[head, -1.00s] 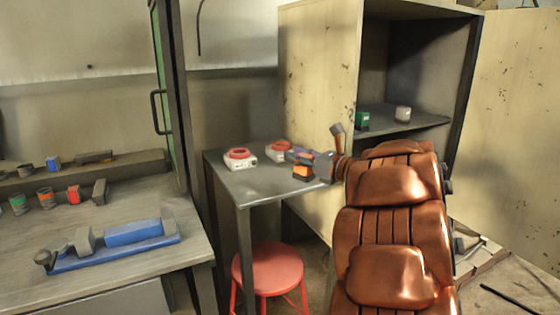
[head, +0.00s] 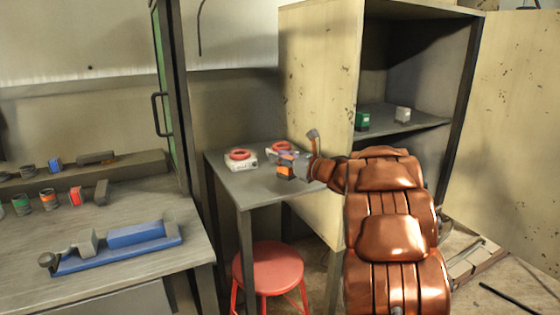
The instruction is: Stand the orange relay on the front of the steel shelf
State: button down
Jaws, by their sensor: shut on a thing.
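The orange relay (head: 286,172), a small block with a dark lower part, is at the tip of my gripper (head: 288,163) over the small grey table. My gripper is shut on it. I cannot tell whether the relay touches the tabletop. The steel shelf (head: 420,124) is a dark board inside the open beige cabinet, to the right of and behind my gripper. A green block (head: 362,121) and a white block (head: 402,114) stand on it.
Two white devices with red tops (head: 240,160) sit on the grey table (head: 245,190). The cabinet's side wall (head: 318,95) stands between the table and the shelf. A red stool (head: 268,265) is in front. A workbench with a blue tool (head: 120,245) is at left.

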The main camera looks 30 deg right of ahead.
jog(key=shift+f, duration=0.65)
jog(key=shift+f+b, duration=0.15)
jog(key=shift+b, duration=0.2)
jog(key=c, duration=0.8)
grip_release()
jog(key=shift+o, duration=0.2)
jog(key=shift+r+p, duration=0.2)
jog(key=shift+p, duration=0.1)
jog(key=shift+r, duration=0.15)
jog(key=b+v, duration=0.1)
jog(key=v, duration=1.1)
jog(key=shift+w, duration=0.1)
